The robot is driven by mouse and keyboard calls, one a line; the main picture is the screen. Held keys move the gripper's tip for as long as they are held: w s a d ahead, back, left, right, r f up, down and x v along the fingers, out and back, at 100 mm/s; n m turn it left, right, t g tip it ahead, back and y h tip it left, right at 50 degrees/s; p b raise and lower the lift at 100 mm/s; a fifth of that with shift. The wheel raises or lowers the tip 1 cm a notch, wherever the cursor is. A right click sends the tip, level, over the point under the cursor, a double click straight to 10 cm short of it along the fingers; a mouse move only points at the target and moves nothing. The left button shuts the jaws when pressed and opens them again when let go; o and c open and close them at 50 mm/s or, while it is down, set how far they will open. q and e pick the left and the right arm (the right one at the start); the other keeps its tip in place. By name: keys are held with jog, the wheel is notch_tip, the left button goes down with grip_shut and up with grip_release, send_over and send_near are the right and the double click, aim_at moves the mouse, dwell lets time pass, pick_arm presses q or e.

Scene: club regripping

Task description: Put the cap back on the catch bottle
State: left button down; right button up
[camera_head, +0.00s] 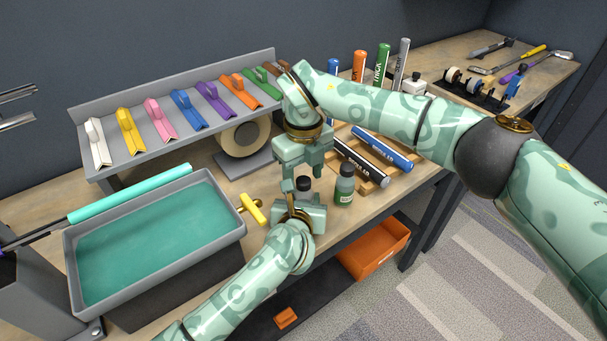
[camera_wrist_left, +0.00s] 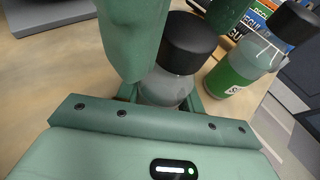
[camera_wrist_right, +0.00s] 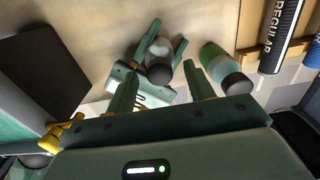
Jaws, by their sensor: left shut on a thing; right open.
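My left gripper (camera_head: 303,207) is shut on a clear bottle with a grey lower part, which stands upright; its body (camera_wrist_left: 165,88) shows in the left wrist view. A black cap (camera_wrist_left: 187,42) sits on top of this bottle; whether it is tight I cannot tell. My right gripper (camera_head: 302,176) is open just above, pointing down. In the right wrist view the cap (camera_wrist_right: 159,72) appears between its spread fingers, not gripped. A second bottle (camera_head: 344,187), green-labelled with a dark cap, stands close to the right.
A grey tray with a teal inside (camera_head: 160,245) is at the left. A small yellow-handled valve (camera_head: 252,209) is beside it. A tape roll (camera_head: 243,138) and a rack of coloured grips (camera_head: 172,128) stand behind.

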pick_arm(q)
jog(key=c, duration=0.8)
grip_release()
pick_arm(e)
notch_tip(320, 180, up, 12)
jog(key=shift+f, duration=0.25)
pick_arm(q)
jog(key=shift+s+r, duration=0.2)
jog(key=shift+s, duration=0.2)
jog(key=p+v, duration=0.4)
jog(key=v, duration=1.1)
jog(key=shift+s+a, duration=0.15)
jog(key=shift+s, duration=0.1)
pick_arm(e)
jog(key=r, duration=0.5)
jog(key=shift+s, duration=0.2)
